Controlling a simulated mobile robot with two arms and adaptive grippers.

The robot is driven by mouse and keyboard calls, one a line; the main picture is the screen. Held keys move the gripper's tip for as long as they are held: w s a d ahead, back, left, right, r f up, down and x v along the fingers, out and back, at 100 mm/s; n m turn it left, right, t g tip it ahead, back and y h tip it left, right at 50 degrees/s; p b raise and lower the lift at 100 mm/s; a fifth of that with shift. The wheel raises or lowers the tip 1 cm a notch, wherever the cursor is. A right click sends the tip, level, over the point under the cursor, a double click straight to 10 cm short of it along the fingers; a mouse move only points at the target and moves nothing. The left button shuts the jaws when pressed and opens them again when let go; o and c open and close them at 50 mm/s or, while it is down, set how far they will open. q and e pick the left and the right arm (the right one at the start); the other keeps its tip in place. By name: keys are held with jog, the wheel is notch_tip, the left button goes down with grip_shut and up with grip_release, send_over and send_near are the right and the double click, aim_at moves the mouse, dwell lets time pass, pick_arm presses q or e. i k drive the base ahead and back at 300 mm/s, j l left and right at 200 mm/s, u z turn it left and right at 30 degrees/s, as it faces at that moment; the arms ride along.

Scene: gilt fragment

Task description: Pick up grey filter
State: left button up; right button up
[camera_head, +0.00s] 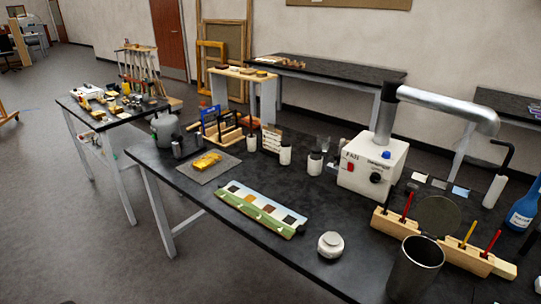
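A round dark grey disc (438,217), which looks like the grey filter, stands upright at the light wooden rack (392,226) on the right part of the black table. Red and yellow sticks rise from the rack on both sides of the disc. A dark metal cup (415,268) stands in front of the rack, close to the disc in the picture. Neither of my grippers is in view.
A white box machine (371,168) with a silver duct (445,105) stands behind the rack. A blue bottle (524,207) is at the far right. A white round jar (330,245) and a colour chart (262,208) lie left of the cup. Bare table lies between them.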

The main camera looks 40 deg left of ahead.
aim_at(316, 154)
jog(key=u, duration=0.8)
jog(key=j+z, duration=0.1)
jog(key=i+j, duration=0.05)
jog(key=j, duration=0.05)
